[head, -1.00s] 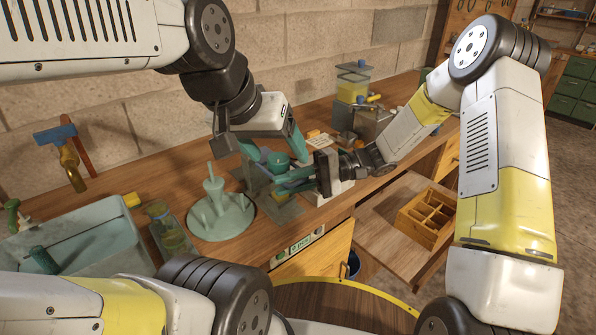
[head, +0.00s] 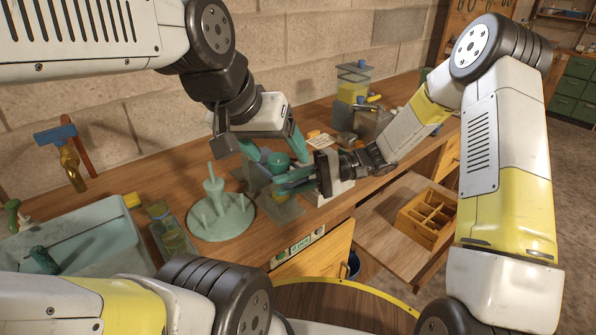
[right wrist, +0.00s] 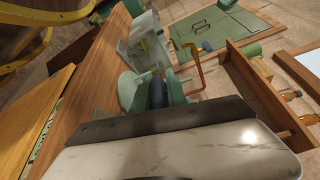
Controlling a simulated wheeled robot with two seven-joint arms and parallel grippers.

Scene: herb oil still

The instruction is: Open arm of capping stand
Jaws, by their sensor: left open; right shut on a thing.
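The capping stand (head: 284,211) is on the bench in the head view, its grey base showing below my grippers and its upper part mostly hidden. My right gripper (head: 282,181) reaches in from the right, low over the base. In the right wrist view its teal fingers (right wrist: 160,94) are shut on a dark blue-grey grip (right wrist: 157,88), which appears to be the stand's arm handle. My left gripper (head: 273,153) is open above and behind the right one, pointing down. A teal round part (head: 279,161) shows near its fingers; I cannot tell what it belongs to.
A pale green pegged rack (head: 221,216) stands left of the stand. Farther left are a jar in a tray (head: 171,238) and a grey trough (head: 95,238). A yellow-filled container (head: 352,82) stands behind. A wooden divided box (head: 427,218) sits on the pulled-out board at right.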

